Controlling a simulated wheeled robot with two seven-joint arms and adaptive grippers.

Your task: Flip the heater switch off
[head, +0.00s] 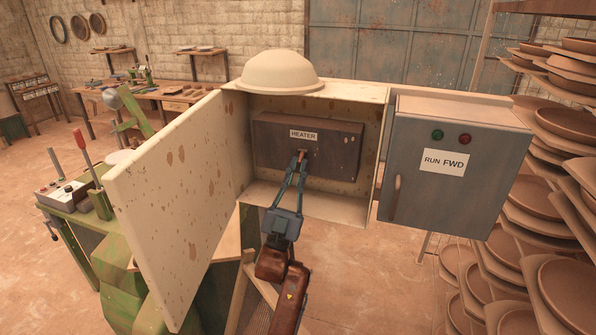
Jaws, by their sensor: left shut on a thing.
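The heater switch box (335,146) is a dark panel with a white HEATER label (303,134), mounted inside an open cream cabinet (345,208). The small switch (302,151) sits just below the label and is mostly hidden by my fingers. My left gripper (301,157) reaches up into the cabinet from below, its fingertips closed together on the switch. I cannot tell from here which way the switch is set. My right gripper is not in view.
The cabinet's rust-spotted door (165,190) stands open to the left of my arm. A cream dome (279,72) rests on the cabinet top. A grey RUN FWD box (455,175) is at the right, beside racks of plates (555,205). A green bench (85,215) stands left.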

